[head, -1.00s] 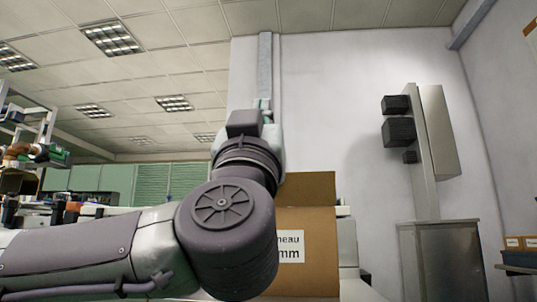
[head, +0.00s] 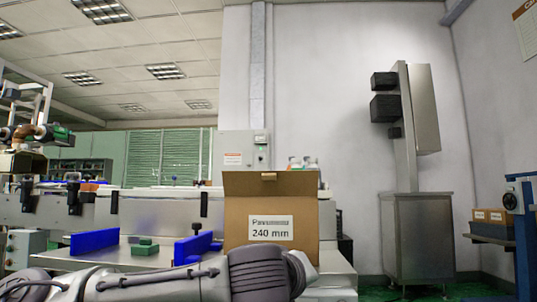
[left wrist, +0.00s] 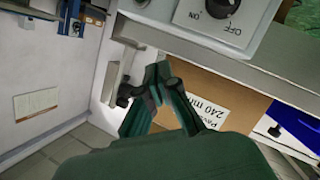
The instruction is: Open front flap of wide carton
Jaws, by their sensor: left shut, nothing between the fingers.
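The wide carton (head: 238,225) is a brown box with a white label reading 240 mm on its facing side. A brown flap (head: 245,183) with a small notch in its top edge stands up above the label side; I cannot tell whether it hinges at the front or rear edge. The carton also shows upside down in the left wrist view (left wrist: 187,82). My left gripper (left wrist: 163,72) is shut and empty, its fingertips seen against the carton's edge; contact cannot be told. In the head view, only my left arm shows, low in front of the carton. My right gripper is not in view.
Blue guides (head: 95,242) and a green block (head: 145,246) lie on the machine bed left of the carton. A knob panel (left wrist: 235,20) shows in the left wrist view. A steel cabinet (head: 425,235) stands at the right, with open floor before it.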

